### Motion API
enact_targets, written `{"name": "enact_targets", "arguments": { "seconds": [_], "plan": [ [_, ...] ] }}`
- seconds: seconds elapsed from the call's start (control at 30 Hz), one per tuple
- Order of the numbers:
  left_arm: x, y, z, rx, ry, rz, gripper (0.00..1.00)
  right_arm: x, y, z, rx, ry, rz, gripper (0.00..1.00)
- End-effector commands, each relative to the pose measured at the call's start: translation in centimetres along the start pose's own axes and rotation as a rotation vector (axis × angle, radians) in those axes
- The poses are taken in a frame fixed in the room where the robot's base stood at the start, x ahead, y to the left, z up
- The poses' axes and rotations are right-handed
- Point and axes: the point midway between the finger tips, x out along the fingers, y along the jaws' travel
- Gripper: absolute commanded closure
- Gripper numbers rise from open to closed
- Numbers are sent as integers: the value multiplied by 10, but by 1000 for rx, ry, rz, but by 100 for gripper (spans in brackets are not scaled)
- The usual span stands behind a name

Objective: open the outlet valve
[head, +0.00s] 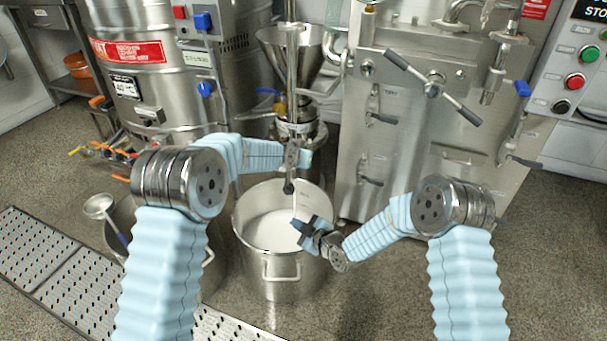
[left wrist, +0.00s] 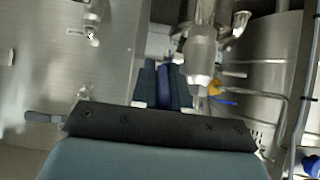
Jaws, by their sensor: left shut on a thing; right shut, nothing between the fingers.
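The colloid mill (head: 298,128) stands at the centre under its steel hopper (head: 290,55), with its outlet above the pot. In the left wrist view my left gripper (left wrist: 164,86) has its dark fingers on either side of a blue handle (left wrist: 165,84), which I take to be the outlet valve's. In the head view my left forearm reaches across in front of the mill, and the left fingertips and the valve cannot be made out. My right gripper (head: 308,234) is shut and empty, over the right side of the pot.
A large steel pot (head: 268,262) holding white liquid stands below the mill. A second pot with a ladle (head: 100,207) is at left, by perforated floor grating (head: 50,265). A steel cabinet (head: 440,120) stands at right. A yellow-and-blue valve (head: 279,102) sits beside the mill.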

Motion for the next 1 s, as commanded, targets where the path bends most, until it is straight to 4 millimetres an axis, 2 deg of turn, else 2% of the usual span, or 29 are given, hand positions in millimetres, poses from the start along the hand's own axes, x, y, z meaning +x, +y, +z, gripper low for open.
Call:
{"name": "enact_targets", "arguments": {
  "seconds": [0.1,0.2,0.3,0.4,0.57,0.7,0.83,1.0],
  "plan": [
    [0,0,0,0,1,0,100,15,33,8,-415,122,195,100],
    [0,0,0,0,1,0,100,16,54,9,-779,195,388,100],
    [0,0,0,0,1,0,100,9,65,8,-1110,237,594,100],
    [0,0,0,0,1,0,100,-4,67,7,-1375,249,791,100],
    [0,0,0,0,1,0,100,-27,60,17,-1601,189,1017,100],
    [0,0,0,0,1,0,100,-36,49,16,-1616,108,1103,100],
    [0,0,0,0,1,0,100,-33,53,9,-1622,89,1123,100],
    [0,0,0,0,1,-1,100,-16,67,-12,-1622,89,1123,100]
  ]
}}
